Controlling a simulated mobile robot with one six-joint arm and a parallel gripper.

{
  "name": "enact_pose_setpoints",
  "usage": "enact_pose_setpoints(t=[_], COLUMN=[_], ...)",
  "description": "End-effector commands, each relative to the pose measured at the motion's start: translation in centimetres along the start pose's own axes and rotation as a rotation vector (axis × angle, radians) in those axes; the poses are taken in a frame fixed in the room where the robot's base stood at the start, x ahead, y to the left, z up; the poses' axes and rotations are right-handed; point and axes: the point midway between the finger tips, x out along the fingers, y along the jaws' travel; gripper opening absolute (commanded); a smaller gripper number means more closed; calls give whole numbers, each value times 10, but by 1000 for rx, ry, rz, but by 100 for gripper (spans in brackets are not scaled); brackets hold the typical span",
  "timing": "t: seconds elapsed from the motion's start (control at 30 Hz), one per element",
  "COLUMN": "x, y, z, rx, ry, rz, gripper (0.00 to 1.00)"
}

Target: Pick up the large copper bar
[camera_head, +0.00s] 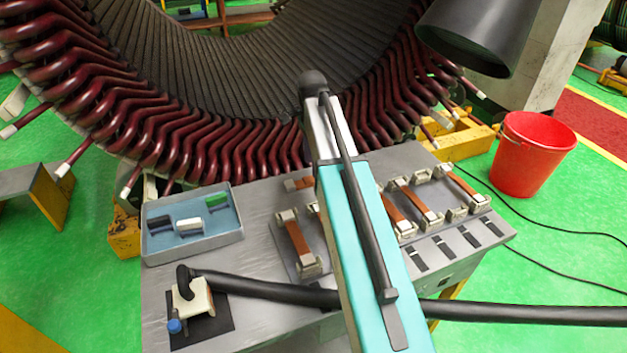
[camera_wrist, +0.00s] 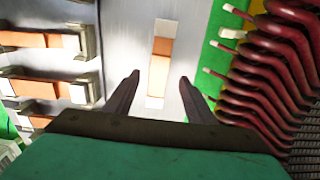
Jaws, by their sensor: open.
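A copper-coloured bar with pale ends (camera_wrist: 160,50) lies flat on the grey tabletop in the wrist view. My gripper (camera_wrist: 160,77) is open, with one dark finger on each side of the bar's near part and gaps between. I cannot tell the height of the fingertips above the table. In the head view a short copper piece (camera_head: 299,184) shows on the table behind the holders, partly hidden by my arm. My gripper is hidden behind my arm there. Other copper bars (camera_head: 299,243) (camera_head: 422,207) sit in pale holders; I cannot compare all the sizes.
The grey table (camera_head: 260,205) stands before the stator with dark red coil ends (camera_head: 200,150). These coils (camera_wrist: 285,60) show close on the right in the wrist view. A blue tray (camera_head: 193,247) and a black hose (camera_head: 270,291) lie on the left. A red bucket (camera_head: 531,155) stands right.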

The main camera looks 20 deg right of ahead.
Motion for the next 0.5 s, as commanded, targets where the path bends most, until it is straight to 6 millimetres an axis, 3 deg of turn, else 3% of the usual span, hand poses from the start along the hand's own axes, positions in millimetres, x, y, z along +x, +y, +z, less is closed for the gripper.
enact_pose_setpoints(t=[0.5], x=[8], y=[1], z=[0], rx=[-1], ry=[0], rz=[2], gripper=[50])
